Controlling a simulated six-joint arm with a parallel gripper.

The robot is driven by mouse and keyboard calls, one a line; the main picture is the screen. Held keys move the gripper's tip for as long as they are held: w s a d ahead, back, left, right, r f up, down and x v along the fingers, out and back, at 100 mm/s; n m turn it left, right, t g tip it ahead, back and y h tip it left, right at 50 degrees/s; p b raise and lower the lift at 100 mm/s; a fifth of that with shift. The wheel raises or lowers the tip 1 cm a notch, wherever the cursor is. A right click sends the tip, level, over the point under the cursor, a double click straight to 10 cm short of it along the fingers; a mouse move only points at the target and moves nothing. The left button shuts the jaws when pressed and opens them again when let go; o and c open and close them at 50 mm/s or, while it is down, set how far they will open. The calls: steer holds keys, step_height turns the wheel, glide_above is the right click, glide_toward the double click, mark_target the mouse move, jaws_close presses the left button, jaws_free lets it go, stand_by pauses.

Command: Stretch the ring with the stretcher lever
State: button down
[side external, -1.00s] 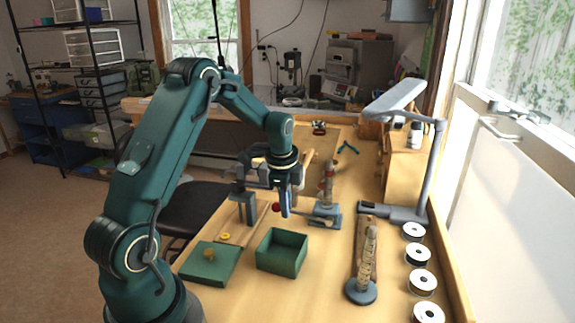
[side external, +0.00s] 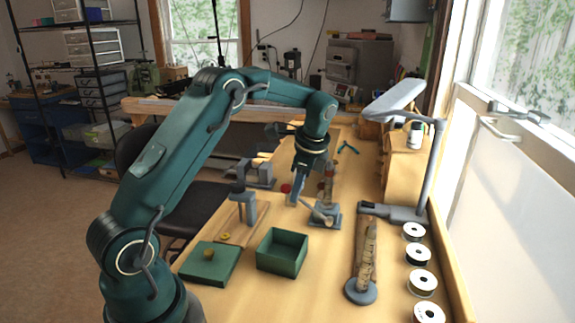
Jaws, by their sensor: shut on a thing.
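The ring stretcher (side external: 327,191) stands on a grey base (side external: 334,219) in the middle of the bench, its upright post brownish. Its lever (side external: 318,213) slants up and left from the base and ends in a red knob (side external: 285,188). My gripper (side external: 294,200) is shut on the lever near the knob, left of the post. The fingers hide part of the lever. I cannot make out the ring on the post; it is too small or hidden.
A green open box (side external: 264,254) and its green lid (side external: 204,263) lie in front. A grey lamp stand (side external: 395,213) and several spools (side external: 418,255) line the right side.

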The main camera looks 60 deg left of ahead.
mark_target(311, 207)
steer(key=shift+w+d+r, duration=1)
steer(key=shift+w+d, duration=0.15)
steer(key=shift+w, duration=0.15)
steer(key=c, duration=0.9)
jaws_free()
steer(key=shift+c, duration=0.2)
steer(key=shift+s, duration=0.1)
steer(key=shift+v, duration=2.55)
